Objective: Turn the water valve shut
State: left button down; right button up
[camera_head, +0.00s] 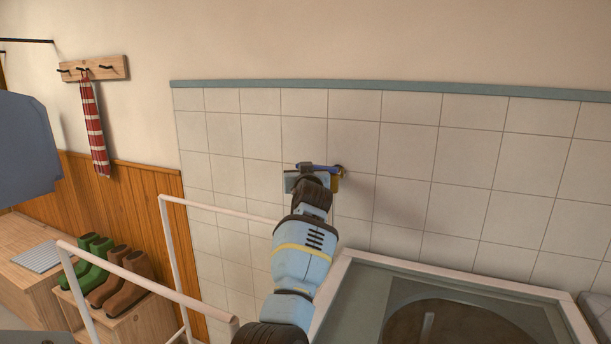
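The water valve has a blue lever (323,168) and a brass-coloured body (337,181) on the tiled wall, near the middle of the view. The lever lies roughly level, reaching left from the valve body. An arm of mine, which I take for the right one, rises from the bottom. Its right gripper (305,178) is at the lever's left end, overlapping it in the view. I cannot tell whether the fingers touch or close on the lever. The wrist hides the gripper's near side and part of the valve. My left gripper does not show.
A pale-framed, glass-topped appliance (468,282) stands at the lower right below the valve. A pale pink rail frame (150,282) stands at the lower left. Boots (123,275) sit on a wooden bench, and a striped towel (95,128) hangs from a hook board (95,68). The wall around the valve looks clear.

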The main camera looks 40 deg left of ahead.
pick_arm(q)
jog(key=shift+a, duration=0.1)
pick_arm(e)
jog(key=shift+a+f, duration=0.1)
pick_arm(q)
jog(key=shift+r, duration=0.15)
pick_arm(e)
jog(key=shift+s, duration=0.25)
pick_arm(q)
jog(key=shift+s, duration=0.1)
